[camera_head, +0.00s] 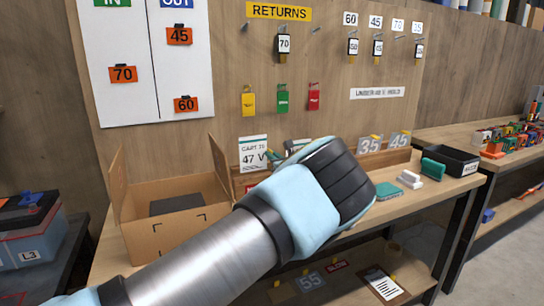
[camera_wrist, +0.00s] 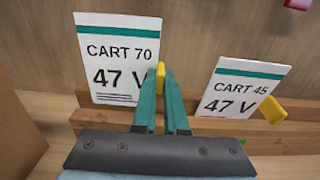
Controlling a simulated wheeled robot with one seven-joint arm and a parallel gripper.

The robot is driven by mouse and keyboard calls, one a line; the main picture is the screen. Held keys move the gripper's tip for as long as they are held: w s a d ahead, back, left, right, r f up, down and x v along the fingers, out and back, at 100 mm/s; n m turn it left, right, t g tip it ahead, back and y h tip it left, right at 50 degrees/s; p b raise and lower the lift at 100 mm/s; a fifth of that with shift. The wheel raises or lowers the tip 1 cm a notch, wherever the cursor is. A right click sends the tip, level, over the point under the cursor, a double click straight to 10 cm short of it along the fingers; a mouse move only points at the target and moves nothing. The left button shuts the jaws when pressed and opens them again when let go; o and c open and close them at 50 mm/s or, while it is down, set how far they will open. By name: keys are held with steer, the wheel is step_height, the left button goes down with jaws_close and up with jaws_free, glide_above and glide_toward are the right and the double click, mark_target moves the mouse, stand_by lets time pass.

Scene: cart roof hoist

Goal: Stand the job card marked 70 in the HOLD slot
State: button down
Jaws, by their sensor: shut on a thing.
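The job card marked CART 70, 47 V (camera_wrist: 115,60) is white with a green stripe and looks nearly upright in the wrist view. It also shows in the head view (camera_head: 252,152). My gripper (camera_wrist: 161,85) has its green fingers shut on the yellow tab (camera_wrist: 161,70) at the card's right edge. The card's lower edge is close to a wooden rail (camera_wrist: 95,118); I cannot tell whether it sits in a slot. A second card, CART 45 (camera_wrist: 238,88), leans at the right with its own yellow tab (camera_wrist: 272,110). No HOLD slot label is readable at the rail.
An open cardboard box (camera_head: 165,240) stands left of the card. Grey 35 (camera_head: 369,145) and 45 (camera_head: 399,141) plates stand at the right, near a black bin (camera_head: 452,160). A wall sign (camera_head: 377,93) reads UNDER 48 V: HOLD. Keys and tags hang above.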

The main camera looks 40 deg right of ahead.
steer(key=shift+f+b, duration=1.05)
steer(key=shift+f, duration=0.35)
steer(key=shift+f, duration=0.1)
steer(key=shift+c, duration=2)
jaws_free()
steer(key=p+v, duration=0.1)
steer(key=v, duration=0.6)
